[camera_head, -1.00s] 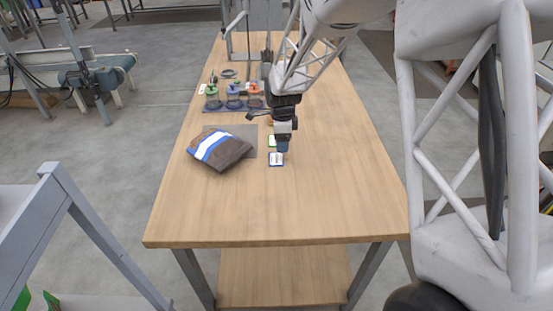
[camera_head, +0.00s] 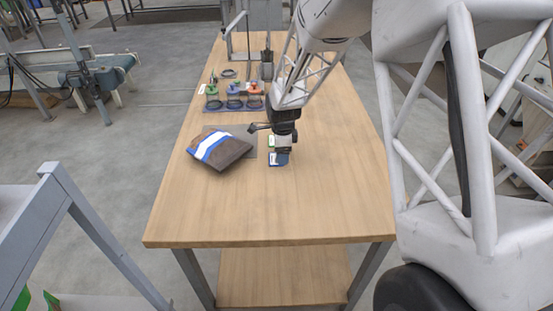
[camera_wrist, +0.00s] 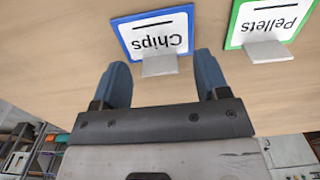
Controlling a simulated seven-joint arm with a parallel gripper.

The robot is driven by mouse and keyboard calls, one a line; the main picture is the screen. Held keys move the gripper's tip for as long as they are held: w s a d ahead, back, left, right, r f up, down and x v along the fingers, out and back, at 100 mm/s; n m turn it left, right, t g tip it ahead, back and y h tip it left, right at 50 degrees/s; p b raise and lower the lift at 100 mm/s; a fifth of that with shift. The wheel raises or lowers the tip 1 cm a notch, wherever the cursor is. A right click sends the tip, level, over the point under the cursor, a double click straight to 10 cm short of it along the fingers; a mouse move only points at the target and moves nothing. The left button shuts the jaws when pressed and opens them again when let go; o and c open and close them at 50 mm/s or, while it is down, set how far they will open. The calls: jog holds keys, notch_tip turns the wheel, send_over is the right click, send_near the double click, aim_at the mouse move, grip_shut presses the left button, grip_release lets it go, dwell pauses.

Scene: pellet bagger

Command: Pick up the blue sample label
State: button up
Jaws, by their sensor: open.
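The blue sample label is a white card with a blue border and the word "Chips" (camera_wrist: 150,32), with a grey tab (camera_wrist: 160,65) on it. It lies on the table, upside down in the wrist view. In the head view the blue label (camera_head: 274,161) is partly hidden behind my gripper (camera_head: 283,158). In the wrist view my gripper (camera_wrist: 165,78) is open, with its two blue fingertips apart and just short of the label, the grey tab lying between them in the picture. Whether they touch anything I cannot tell.
A green-bordered "Pellets" label (camera_wrist: 275,20) lies close beside the blue one. A brown, white and blue bag (camera_head: 216,149) lies left on a grey mat. Jars with coloured lids (camera_head: 233,97) stand farther back. The table's front and right (camera_head: 320,200) are clear.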

dwell(0.5)
jog(key=c, duration=1.1)
